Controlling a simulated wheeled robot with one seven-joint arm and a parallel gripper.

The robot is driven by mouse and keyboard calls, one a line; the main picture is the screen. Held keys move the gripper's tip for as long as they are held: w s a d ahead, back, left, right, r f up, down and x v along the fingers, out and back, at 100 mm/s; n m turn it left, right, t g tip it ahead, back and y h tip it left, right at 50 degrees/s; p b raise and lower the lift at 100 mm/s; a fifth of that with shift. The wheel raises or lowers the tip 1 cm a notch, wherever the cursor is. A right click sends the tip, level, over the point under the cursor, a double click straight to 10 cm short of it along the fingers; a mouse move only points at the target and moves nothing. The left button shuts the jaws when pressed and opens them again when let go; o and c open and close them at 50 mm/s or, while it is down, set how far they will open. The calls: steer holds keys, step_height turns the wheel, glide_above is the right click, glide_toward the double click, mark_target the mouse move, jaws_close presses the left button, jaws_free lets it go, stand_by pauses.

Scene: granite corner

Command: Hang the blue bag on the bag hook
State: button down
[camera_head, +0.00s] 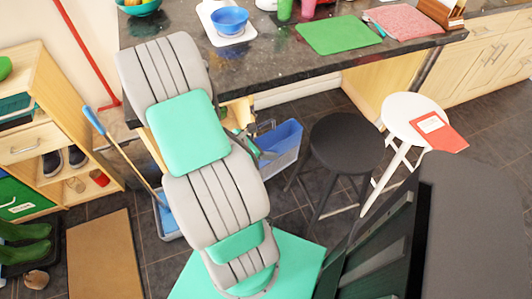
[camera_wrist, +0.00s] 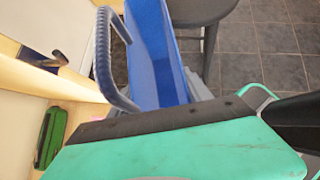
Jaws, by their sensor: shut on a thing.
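The blue bag (camera_head: 281,143) is open-topped and hangs below the front edge of the dark counter, left of the black stool. In the wrist view, the blue bag (camera_wrist: 150,50) is close, with its curved grey handle (camera_wrist: 103,60) running down behind the dark edge of my gripper (camera_wrist: 165,120). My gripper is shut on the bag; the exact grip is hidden. A dark hook-like bar (camera_wrist: 40,60) sticks out from the pale panel to the left of the handle and apart from it. I cannot tell for sure that it is the bag hook. My arm covers that area in the head view.
The granite counter (camera_head: 270,52) is above, carrying a blue bowl (camera_head: 229,19) and a green mat (camera_head: 339,35). A black stool (camera_head: 346,142) and a white stool (camera_head: 413,117) stand to the right. A mop (camera_head: 120,150) leans left, near the wooden shelf (camera_head: 52,120).

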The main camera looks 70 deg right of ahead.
mark_target(260, 140)
steer(key=shift+w+d+f+b, duration=0.15)
steer(key=shift+w+d+b, duration=0.5)
steer(key=shift+w+d, duration=0.1)
steer(key=shift+w+d+f+b, duration=0.15)
steer(key=shift+w+d+b, duration=0.5)
steer(key=shift+w+d, duration=0.1)
steer(key=shift+w+d+f, duration=0.15)
steer(key=shift+w+d, duration=0.4)
steer(key=shift+w, duration=0.05)
steer(key=shift+w+d+f, duration=0.15)
steer(key=shift+w+d, duration=0.35)
steer(key=shift+w, duration=0.05)
steer(key=shift+f, duration=0.1)
steer(key=shift+c, duration=1.9)
jaws_free()
